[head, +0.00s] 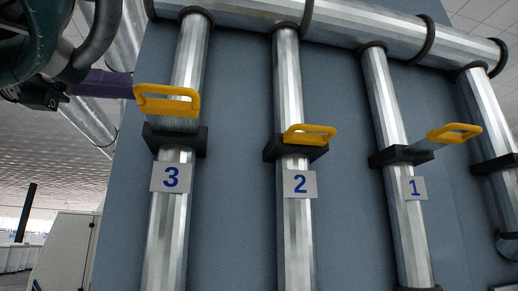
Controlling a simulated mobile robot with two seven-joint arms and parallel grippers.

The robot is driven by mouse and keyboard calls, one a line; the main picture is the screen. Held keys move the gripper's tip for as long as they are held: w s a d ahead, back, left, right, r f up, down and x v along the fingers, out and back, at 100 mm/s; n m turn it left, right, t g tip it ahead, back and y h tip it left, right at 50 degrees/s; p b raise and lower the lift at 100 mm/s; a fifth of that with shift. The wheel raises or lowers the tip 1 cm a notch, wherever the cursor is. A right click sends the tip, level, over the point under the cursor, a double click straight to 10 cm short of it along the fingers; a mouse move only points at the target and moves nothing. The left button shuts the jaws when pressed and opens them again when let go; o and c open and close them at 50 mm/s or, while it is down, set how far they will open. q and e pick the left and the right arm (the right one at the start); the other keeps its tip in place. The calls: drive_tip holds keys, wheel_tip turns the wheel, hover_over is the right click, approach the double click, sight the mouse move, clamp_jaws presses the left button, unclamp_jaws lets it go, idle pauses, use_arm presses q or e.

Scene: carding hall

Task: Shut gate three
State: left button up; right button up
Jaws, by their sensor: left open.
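Gate three is on the leftmost upright pipe, above a plate (171,178) marked with a blue 3. Its yellow loop handle (167,101) stands out in front of the pipe, clear of the black gate frame (175,140). A strip of grey metal shows between handle and frame, so the slide looks drawn out. My left gripper (52,97) is at the left edge, left of the handle and apart from it. It is open and holds nothing that I can see; its fingers are hard to make out. My right gripper is not in view.
Gate two's yellow handle (309,135) sits close to its frame. Gate one's handle (454,133) stands out to the right on a grey slide. A large duct (245,12) crosses above.

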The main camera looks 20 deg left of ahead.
sight(177, 92)
use_arm(q)
drive_tip(key=p+x, duration=0.4)
drive_tip(key=x, duration=0.4)
drive_tip(key=shift+d+r, duration=0.1)
drive_tip(key=shift+r, duration=0.05)
drive_tip(key=shift+w+d, duration=0.1)
drive_tip(key=shift+d, duration=0.1)
clamp_jaws()
idle(0.9)
